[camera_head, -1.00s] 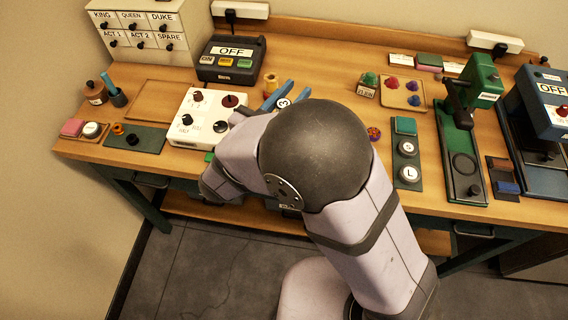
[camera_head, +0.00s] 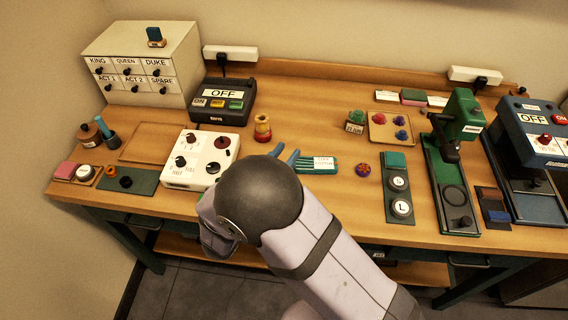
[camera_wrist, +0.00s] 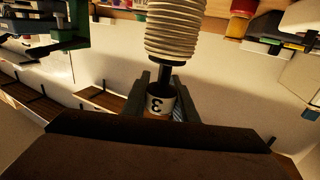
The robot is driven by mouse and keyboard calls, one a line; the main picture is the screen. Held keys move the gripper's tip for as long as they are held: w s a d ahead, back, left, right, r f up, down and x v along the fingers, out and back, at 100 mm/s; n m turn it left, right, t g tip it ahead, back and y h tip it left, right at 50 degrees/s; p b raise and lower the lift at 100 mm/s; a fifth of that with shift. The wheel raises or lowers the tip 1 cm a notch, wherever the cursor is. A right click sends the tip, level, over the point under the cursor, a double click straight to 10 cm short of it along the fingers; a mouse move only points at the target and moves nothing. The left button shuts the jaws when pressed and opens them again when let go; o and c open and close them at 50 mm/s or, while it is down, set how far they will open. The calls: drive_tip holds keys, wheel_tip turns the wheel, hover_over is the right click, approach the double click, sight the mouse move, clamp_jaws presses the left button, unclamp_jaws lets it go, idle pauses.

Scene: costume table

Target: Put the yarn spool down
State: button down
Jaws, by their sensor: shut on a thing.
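The yarn spool (camera_wrist: 175,30) fills the top middle of the wrist view, a ribbed cream winding on a dark core with a white end (camera_wrist: 161,104) marked 3. The wrist picture appears upside down, so the winding hangs below the marked end. My gripper (camera_wrist: 160,78) is shut on that end, one dark finger on each side. Whether the spool's lower end touches the tabletop (camera_head: 335,200) cannot be told.
A red and yellow spool (camera_head: 262,128), a white knob box (camera_head: 205,158) and a teal card (camera_head: 322,164) surround the gripper. A black OFF unit (camera_head: 222,104) stands behind. A patterned ball (camera_head: 362,170) and a button strip (camera_head: 398,190) are right. Bare wood shows around the ball.

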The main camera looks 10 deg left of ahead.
drive_tip(key=shift+f, duration=1.65)
drive_tip(key=shift+f, duration=0.2)
drive_tip(key=c, duration=1.4)
unclamp_jaws()
drive_tip(key=shift+c, duration=0.2)
drive_tip(key=shift+s+a+r, duration=0.1)
drive_tip(key=shift+r, duration=0.05)
drive_tip(key=b+v, duration=0.3)
drive_tip(key=v, duration=0.8)
drive_tip(key=shift+s, duration=0.4)
drive_tip(key=shift+a, duration=0.2)
